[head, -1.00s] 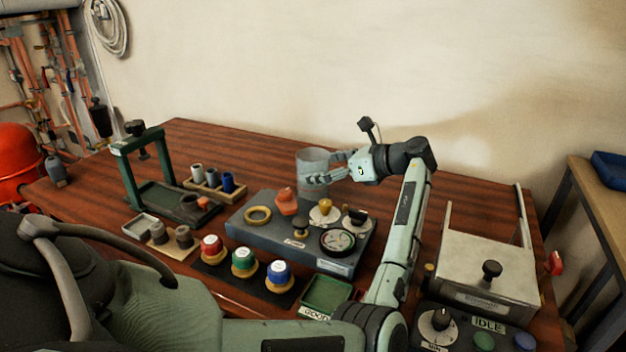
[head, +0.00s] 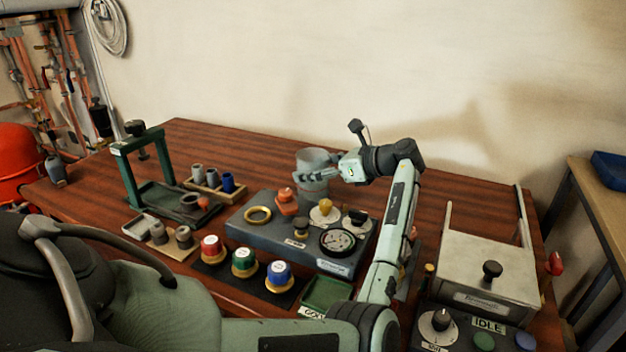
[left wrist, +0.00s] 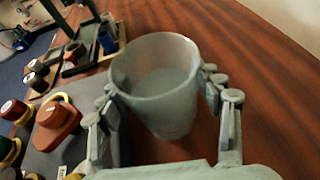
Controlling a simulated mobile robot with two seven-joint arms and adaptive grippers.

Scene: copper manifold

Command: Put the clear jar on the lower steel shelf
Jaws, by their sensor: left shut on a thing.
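The clear jar (head: 314,165) stands at the back of the wooden table, behind the grey block with knobs and a gauge. My left gripper (head: 318,176) is shut on the jar from its right side. In the left wrist view the jar (left wrist: 160,85) is between the two fingers of the left gripper (left wrist: 165,100), one on each side, with its open rim facing the camera. I cannot tell whether its base touches the table. No lower steel shelf is recognisable in these frames. My right gripper is not in view.
The grey block (head: 350,264) sits just in front of the jar. A green press frame (head: 125,170) and small trays stand to the left. A steel box (head: 490,262) stands at the right. The table (head: 255,160) is clear behind and left of the jar.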

